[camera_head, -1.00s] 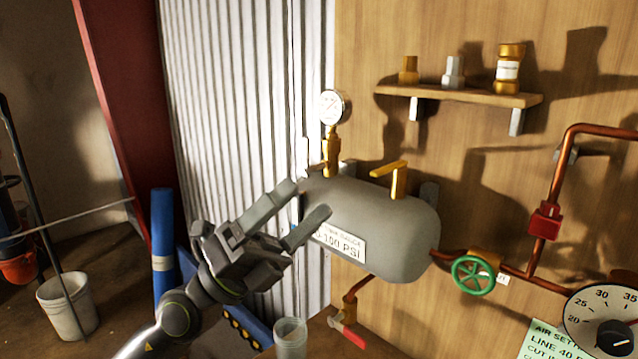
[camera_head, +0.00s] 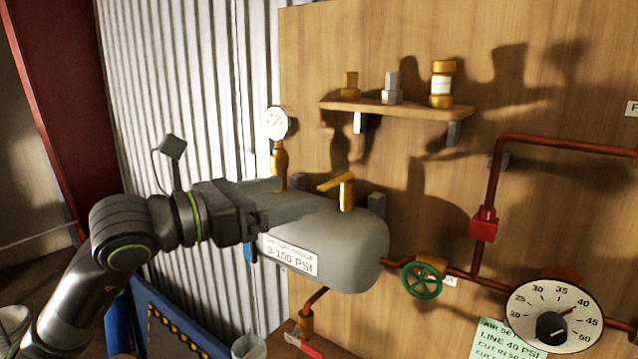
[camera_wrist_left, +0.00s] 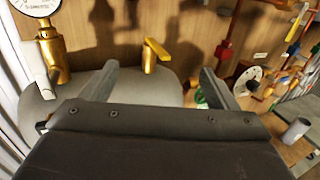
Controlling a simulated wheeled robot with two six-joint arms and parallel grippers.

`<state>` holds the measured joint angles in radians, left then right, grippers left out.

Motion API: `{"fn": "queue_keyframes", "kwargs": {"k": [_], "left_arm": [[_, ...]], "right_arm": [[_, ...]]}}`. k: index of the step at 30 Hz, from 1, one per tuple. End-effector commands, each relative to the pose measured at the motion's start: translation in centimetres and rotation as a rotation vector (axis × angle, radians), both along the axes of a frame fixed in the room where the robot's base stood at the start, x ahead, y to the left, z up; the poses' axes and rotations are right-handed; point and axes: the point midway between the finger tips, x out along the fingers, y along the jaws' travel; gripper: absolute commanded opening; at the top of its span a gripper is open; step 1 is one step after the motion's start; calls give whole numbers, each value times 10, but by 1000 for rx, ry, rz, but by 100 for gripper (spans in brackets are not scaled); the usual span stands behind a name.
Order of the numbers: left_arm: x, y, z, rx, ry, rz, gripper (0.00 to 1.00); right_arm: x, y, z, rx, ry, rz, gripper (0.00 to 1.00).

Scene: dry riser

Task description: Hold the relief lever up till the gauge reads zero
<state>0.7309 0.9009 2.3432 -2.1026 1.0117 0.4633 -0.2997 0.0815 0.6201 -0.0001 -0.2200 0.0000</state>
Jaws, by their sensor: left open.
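The relief lever (camera_head: 337,183) is a brass handle on a short brass post on top of the grey tank (camera_head: 358,250). The gauge (camera_head: 278,123) is a round white dial on a brass stem at the tank's left end; its reading is too small to tell. My left gripper (camera_head: 302,200) is open, just left of the lever and in front of the tank's top. In the left wrist view the lever (camera_wrist_left: 156,50) stands beyond and between the two spread fingers, apart from them. The gauge (camera_wrist_left: 35,8) is cut off at top left there. My right gripper is not in view.
A wooden shelf (camera_head: 390,109) with brass and grey fittings is above the tank. A green valve wheel (camera_head: 422,281), copper pipe (camera_head: 492,190) and large dial (camera_head: 553,316) are to the right. A red-handled valve (camera_head: 304,346) hangs below the tank.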

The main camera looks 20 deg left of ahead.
Motion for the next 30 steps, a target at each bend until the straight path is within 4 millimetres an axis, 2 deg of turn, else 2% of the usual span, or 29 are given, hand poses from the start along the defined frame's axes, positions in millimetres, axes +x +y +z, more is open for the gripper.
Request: {"fn": "queue_keyframes", "kwargs": {"k": [10,18,30], "left_arm": [[29,-28,0,-5,4,-8,82],[51,-45,-2,-3,4,-6,82],[60,-52,-1,0,4,-4,82]], "right_arm": [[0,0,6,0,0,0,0],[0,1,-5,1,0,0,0],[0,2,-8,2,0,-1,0]]}}
